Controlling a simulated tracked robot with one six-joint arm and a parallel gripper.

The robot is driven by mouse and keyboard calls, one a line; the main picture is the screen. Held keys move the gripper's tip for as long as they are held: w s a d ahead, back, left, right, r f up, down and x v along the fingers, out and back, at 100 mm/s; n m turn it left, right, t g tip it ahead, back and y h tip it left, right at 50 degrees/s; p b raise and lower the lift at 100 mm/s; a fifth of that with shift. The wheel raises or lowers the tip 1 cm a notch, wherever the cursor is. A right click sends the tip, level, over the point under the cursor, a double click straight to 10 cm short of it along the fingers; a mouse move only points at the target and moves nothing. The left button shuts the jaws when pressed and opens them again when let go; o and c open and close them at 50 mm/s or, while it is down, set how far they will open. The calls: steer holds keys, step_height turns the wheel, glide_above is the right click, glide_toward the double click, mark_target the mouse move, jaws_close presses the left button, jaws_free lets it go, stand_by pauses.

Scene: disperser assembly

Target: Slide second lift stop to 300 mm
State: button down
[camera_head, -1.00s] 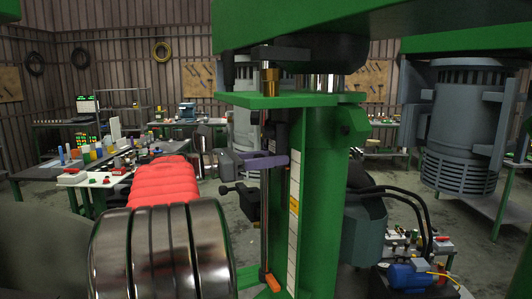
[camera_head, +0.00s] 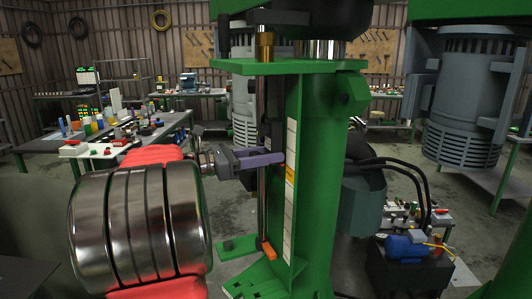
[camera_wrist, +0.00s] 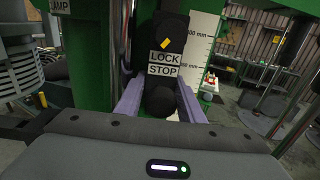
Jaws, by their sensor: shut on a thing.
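My grey gripper with purple fingers (camera_head: 262,158) is at the green column (camera_head: 320,170), around a vertical rod. In the wrist view, the fingers (camera_wrist: 160,98) close on both sides of a dark lift stop (camera_wrist: 162,97). A white label reading "LOCK STOP" (camera_wrist: 163,64) is above the grip. A white scale (camera_wrist: 203,42) stands right behind it; an "mm" mark ending in 00 shows above a lower one, partly hidden. In the head view, an orange piece (camera_head: 268,250) sits low on the rod. The white scale strip (camera_head: 291,205) has a yellow mark just below finger height.
A green bracket (camera_head: 290,67) lies above the gripper across the rod. A dark teal container with hoses (camera_head: 362,203) and a blue motor (camera_head: 407,246) stand to the right. A cluttered bench (camera_head: 100,150) is at the left. Open floor lies between.

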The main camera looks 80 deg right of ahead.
steer(key=c, duration=1.4)
jaws_free()
steer(key=shift+a, duration=0.2)
steer(key=shift+c, duration=0.2)
steer(key=shift+w, duration=0.1)
steer(key=shift+w, duration=0.2)
steer(key=v, duration=1.3)
steer(key=shift+a, duration=0.2)
